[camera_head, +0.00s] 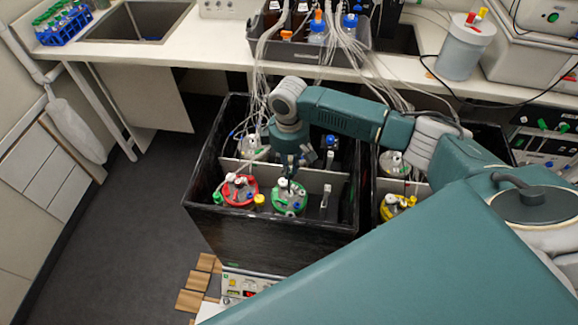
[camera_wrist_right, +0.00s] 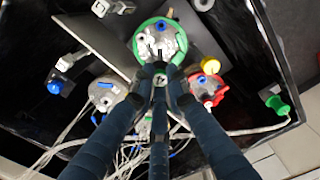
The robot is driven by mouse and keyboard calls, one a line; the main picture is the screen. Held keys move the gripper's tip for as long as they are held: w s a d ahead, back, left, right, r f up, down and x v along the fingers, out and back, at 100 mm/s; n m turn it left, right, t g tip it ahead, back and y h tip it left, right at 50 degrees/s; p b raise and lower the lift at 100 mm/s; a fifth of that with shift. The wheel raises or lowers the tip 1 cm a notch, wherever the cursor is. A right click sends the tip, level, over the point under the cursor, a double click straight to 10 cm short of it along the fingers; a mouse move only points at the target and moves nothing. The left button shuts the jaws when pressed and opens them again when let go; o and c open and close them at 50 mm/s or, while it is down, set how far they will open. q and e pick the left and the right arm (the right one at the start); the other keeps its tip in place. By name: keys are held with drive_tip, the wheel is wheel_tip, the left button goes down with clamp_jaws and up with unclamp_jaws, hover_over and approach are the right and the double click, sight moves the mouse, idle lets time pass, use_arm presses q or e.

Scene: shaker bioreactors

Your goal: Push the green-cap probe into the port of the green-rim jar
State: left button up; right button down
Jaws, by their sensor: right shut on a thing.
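The green-rim jar (camera_head: 289,197) stands in the black box, right of the red-rim jar; in the wrist view its lid (camera_wrist_right: 161,40) lies just beyond my right fingertips. My right gripper (camera_head: 291,165) is above this lid, fingers pointing down; it also shows in the wrist view (camera_wrist_right: 160,85). A separate green-capped piece with a cable (camera_wrist_right: 277,105) is at the box wall, also in the head view (camera_head: 218,198). My left gripper is not in view.
The red-rim jar (camera_head: 239,189) and a yellow cap (camera_head: 259,200) are close on the left. The box wall (camera_head: 270,225) rises around the jars, and a pale divider (camera_head: 325,182) runs behind. Many tubes hang at the back. A yellow-rim jar (camera_head: 397,207) stands farther right.

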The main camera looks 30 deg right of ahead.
drive_tip(key=shift+f, duration=1.95)
idle(2.0)
drive_tip(key=b, duration=0.2)
hover_over(289, 192)
drive_tip(key=shift+w+d+f, duration=0.1)
drive_tip(key=shift+f, duration=0.95)
drive_tip(key=shift+w+f, duration=0.1)
drive_tip(key=shift+f, duration=0.9)
idle(1.7)
